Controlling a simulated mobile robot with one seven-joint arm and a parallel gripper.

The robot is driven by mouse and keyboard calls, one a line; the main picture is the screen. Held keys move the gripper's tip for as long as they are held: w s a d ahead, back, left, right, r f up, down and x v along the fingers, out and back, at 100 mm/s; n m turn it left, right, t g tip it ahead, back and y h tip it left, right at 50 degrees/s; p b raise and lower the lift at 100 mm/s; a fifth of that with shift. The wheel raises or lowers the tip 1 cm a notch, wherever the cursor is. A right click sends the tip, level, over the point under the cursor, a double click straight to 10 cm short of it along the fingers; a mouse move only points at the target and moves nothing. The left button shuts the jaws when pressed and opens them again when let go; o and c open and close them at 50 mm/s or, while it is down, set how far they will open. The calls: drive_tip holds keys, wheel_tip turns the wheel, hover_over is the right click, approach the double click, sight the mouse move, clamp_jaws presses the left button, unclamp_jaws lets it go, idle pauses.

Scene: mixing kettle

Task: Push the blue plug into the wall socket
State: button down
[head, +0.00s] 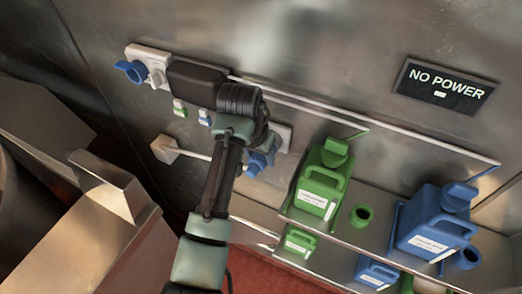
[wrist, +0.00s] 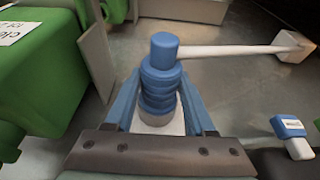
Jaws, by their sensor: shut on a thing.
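The blue plug (wrist: 160,85) is ribbed and sits between the two blue fingers of my gripper (wrist: 158,105), which is shut on it. A white cable (wrist: 230,50) runs from the plug to a white block (wrist: 293,46). In the head view the plug (head: 256,165) is low on the metal wall, partly hidden by my arm. A white piece (wrist: 165,126) shows at the plug's near end; I cannot tell whether it is the socket or part of the plug. A white wall panel (head: 281,138) shows behind my gripper, mostly covered by my arm, so the plug's fit is hidden.
A green jug (head: 320,185) stands on a shelf just right of the plug, and its green side (wrist: 45,75) is close in the wrist view. A blue jug (head: 432,222) stands farther right. A sign (head: 445,86) reads NO POWER. Small switches (wrist: 288,127) lie beside my gripper.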

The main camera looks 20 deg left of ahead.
drive_tip(key=shift+s+r+p, duration=0.1)
drive_tip(key=shift+s+p, duration=0.1)
drive_tip(key=shift+p, duration=0.3)
drive_tip(key=shift+s, duration=0.1)
drive_tip(key=shift+s, duration=0.1)
drive_tip(key=s+p, duration=0.3)
drive_tip(key=s, duration=0.2)
drive_tip(key=shift+s+a+p, duration=0.1)
drive_tip(key=shift+s+p, duration=0.1)
drive_tip(key=shift+p, duration=0.1)
idle(0.4)
